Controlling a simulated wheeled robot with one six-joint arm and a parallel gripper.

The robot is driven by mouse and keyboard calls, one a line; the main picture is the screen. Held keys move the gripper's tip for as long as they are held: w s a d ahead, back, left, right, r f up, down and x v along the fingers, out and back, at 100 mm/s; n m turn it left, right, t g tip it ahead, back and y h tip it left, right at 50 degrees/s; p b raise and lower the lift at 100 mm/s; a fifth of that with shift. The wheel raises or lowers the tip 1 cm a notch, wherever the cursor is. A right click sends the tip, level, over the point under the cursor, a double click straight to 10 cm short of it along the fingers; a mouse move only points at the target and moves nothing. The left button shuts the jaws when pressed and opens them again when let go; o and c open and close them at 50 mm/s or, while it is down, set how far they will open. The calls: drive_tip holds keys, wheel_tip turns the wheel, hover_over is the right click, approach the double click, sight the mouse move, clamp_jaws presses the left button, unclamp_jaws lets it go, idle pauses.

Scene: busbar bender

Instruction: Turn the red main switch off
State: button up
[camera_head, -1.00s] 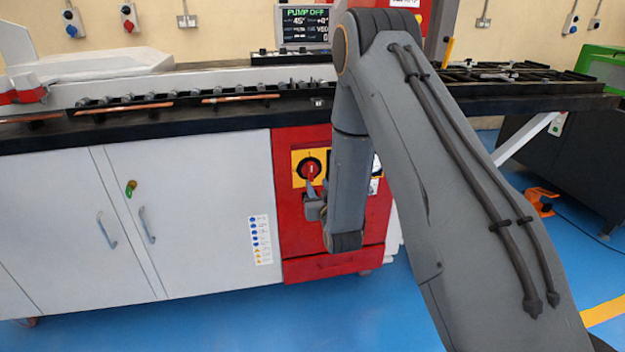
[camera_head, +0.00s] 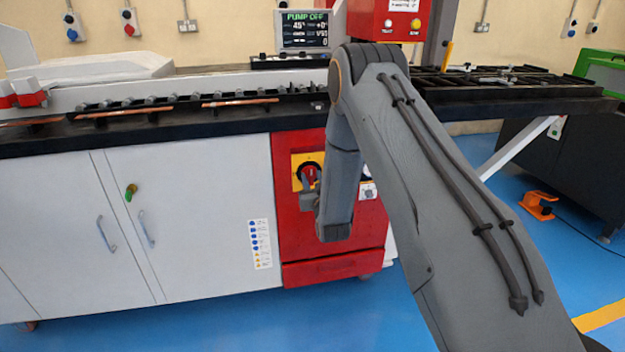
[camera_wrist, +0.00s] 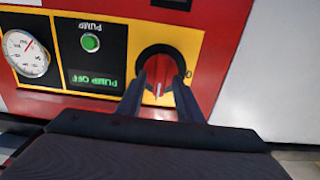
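The red main switch (camera_head: 310,173) is a round red knob with a grip bar on a yellow plate, on the red cabinet front. In the upside-down wrist view, its red grip bar (camera_wrist: 159,90) stands about upright with a white mark, and a 0 is printed at the right of the dial. My gripper (camera_wrist: 161,84) is at the switch, its two dark fingers on either side of the bar. The fingers are apart; contact with the bar cannot be made out.
A green button (camera_wrist: 90,42) and a gauge (camera_wrist: 27,53) sit beside the switch. The display (camera_head: 304,29) reads PUMP OFF. The machine's black worktop (camera_head: 190,124) overhangs above the switch. White cabinet doors (camera_head: 190,200) are to the left. The blue floor in front is clear.

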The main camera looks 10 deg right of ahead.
clamp_jaws()
drive_tip(key=n, duration=0.4)
drive_tip(key=shift+a+f+n, duration=0.1)
drive_tip(key=shift+a+n, duration=0.05)
drive_tip(key=shift+n, duration=0.15)
drive_tip(key=n+b, duration=0.1)
drive_tip(key=n, duration=0.3)
drive_tip(key=shift+a+n, duration=0.1)
drive_tip(key=shift+n, duration=0.2)
drive_tip(key=n, duration=0.4)
drive_tip(key=shift+a+f+n, duration=0.1)
drive_tip(key=shift+f+n, duration=0.05)
drive_tip(key=shift+n, duration=0.15)
drive_tip(key=shift+f+n+b, duration=0.15)
drive_tip(key=shift+n+b, duration=0.3)
drive_tip(key=shift+n, duration=1.65)
